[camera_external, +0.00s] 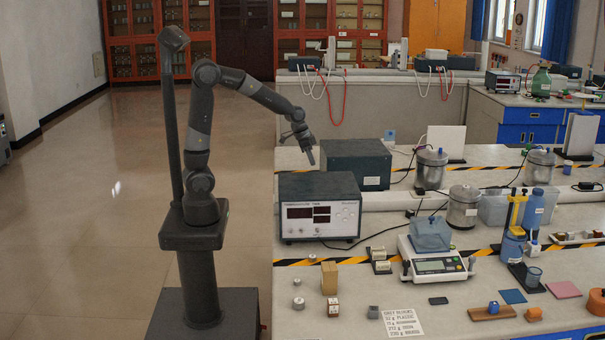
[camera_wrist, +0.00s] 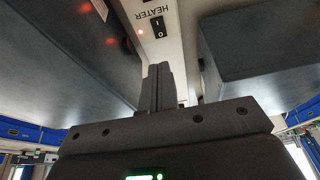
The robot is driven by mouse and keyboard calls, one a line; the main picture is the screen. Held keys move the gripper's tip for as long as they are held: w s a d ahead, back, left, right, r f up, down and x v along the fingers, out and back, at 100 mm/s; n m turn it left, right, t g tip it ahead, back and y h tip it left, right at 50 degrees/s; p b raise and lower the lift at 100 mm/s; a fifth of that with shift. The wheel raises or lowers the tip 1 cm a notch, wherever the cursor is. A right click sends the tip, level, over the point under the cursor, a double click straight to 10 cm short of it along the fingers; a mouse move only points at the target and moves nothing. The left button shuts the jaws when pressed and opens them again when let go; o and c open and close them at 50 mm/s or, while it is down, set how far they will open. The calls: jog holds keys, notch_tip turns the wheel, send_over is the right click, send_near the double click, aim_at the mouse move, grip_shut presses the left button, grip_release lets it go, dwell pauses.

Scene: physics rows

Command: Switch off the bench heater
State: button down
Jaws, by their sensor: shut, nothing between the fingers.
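In the wrist view a heater switch (camera_wrist: 158,27) sits on a pale strip, beside the printed word HEATER (camera_wrist: 152,12), which shows upside down. It is a small dark rocker, and a small red-orange lamp (camera_wrist: 140,31) glows next to it. Which way the rocker is tipped is too small to tell. My gripper (camera_wrist: 159,66) is shut and empty, its fingertips apart from the switch in the picture. In the external view my gripper (camera_external: 311,160) hangs above the bench's left part, near the dark boxes. The switch cannot be made out there.
A dark instrument box with displays (camera_external: 320,207) stands in front, and another dark box (camera_external: 356,163) stands behind it. Metal vessels (camera_external: 463,206), a scale (camera_external: 436,265) and small blocks crowd the bench to the right. Cables lie near the boxes. Floor at left is clear.

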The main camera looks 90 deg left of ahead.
jog(key=shift+w+r, duration=0.2)
jog(key=shift+w, duration=0.6)
jog(key=shift+f, duration=0.1)
jog(key=x, duration=1.3)
jog(key=shift+s+f, duration=0.2)
jog(key=shift+f, duration=0.3)
jog(key=shift+f, duration=0.2)
jog(key=shift+s, duration=0.85)
